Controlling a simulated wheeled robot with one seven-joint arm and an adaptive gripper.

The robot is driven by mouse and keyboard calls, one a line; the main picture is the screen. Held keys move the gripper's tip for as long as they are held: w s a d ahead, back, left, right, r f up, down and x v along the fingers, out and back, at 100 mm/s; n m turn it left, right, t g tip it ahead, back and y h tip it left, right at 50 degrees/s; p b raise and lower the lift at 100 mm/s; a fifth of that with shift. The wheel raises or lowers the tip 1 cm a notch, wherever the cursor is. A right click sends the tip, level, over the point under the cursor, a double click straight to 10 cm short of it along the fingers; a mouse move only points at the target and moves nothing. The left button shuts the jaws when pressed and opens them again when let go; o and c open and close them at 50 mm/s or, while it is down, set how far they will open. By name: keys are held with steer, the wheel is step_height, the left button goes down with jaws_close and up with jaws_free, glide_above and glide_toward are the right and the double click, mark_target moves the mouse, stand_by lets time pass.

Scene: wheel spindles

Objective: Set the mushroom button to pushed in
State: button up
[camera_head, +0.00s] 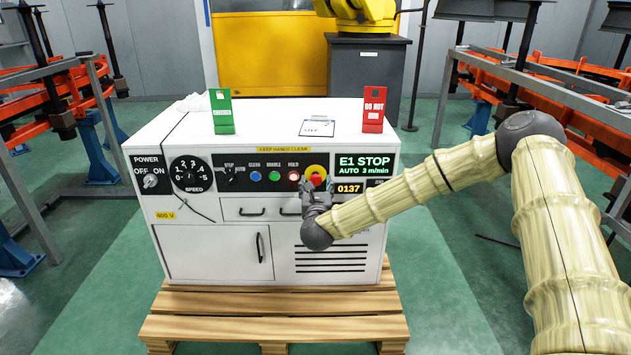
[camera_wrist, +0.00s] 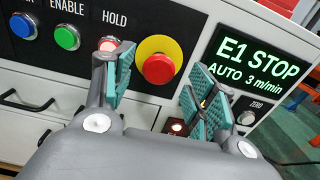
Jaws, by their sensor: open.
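The mushroom button is a red round head (camera_wrist: 158,69) on a yellow ring on the black panel of the white cabinet. In the head view the red button (camera_head: 315,180) shows just above my gripper (camera_head: 316,189), its lower part partly covered. In the wrist view my gripper (camera_wrist: 158,95) is open and empty, its teal-padded fingers on either side of and below the button. I cannot tell how far it stands from the button, or how deep the button sits. The display (camera_wrist: 256,65) reads "E1 STOP" and "AUTO 3 m/min".
Blue, green and lit red HOLD buttons (camera_head: 293,176) sit left of the mushroom button. A speed dial (camera_head: 191,174) and power switch (camera_head: 150,181) are further left. Green (camera_head: 222,111) and red (camera_head: 374,108) signs stand on the cabinet. A wooden pallet (camera_head: 275,328) lies beneath.

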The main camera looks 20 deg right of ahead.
steer(key=v, duration=0.7)
steer(key=shift+s, duration=0.2)
steer(key=shift+a, duration=0.1)
